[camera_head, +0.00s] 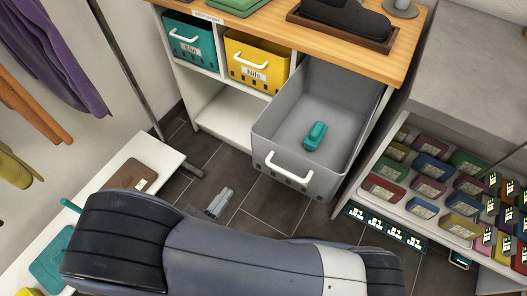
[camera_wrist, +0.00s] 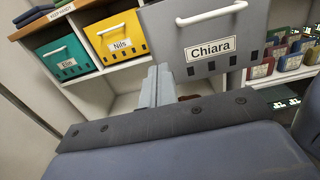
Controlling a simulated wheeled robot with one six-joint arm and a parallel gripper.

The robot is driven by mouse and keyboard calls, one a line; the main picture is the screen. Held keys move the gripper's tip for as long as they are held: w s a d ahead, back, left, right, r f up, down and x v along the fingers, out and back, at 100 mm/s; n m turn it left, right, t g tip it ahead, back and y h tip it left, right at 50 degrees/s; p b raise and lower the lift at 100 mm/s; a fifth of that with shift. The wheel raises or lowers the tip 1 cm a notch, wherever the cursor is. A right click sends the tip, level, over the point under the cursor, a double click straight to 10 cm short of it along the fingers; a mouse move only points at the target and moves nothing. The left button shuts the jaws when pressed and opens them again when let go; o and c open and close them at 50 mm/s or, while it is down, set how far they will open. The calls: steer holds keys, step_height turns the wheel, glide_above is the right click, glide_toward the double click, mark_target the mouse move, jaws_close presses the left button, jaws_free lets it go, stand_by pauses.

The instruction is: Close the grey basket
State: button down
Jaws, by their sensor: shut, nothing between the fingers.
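The grey basket (camera_head: 267,150) is pulled far out of the wooden-topped shelf unit, with a teal object (camera_head: 316,135) lying inside. Its front has a white handle (camera_head: 290,170). In the wrist view the basket front (camera_wrist: 185,52) fills the upper right and bears the label "Chiara", with its handle (camera_wrist: 212,14) at the top edge. My gripper (camera_head: 222,194) is to the left of the basket front in the head view, apart from the handle. In the wrist view my gripper (camera_wrist: 159,76) is shut and empty, with its fingertips by the basket front's lower left corner.
A teal basket (camera_head: 192,42) labelled "Elin" and a yellow basket (camera_head: 257,62) labelled "Nils" sit inside the shelf unit. A white bench (camera_head: 125,165) stands at left. A rack of coloured boxes (camera_head: 430,167) stands at right. Dark tiled floor (camera_head: 262,205) lies open before the basket.

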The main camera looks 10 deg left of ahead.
mark_target(259, 150)
steer(key=x, duration=1.3)
steer(key=shift+w, duration=0.2)
steer(key=shift+d, duration=0.1)
steer(key=b+x, duration=0.5)
steer(key=x, duration=2.5)
steer(key=shift+w+r, duration=0.2)
steer(key=shift+d+r, duration=0.1)
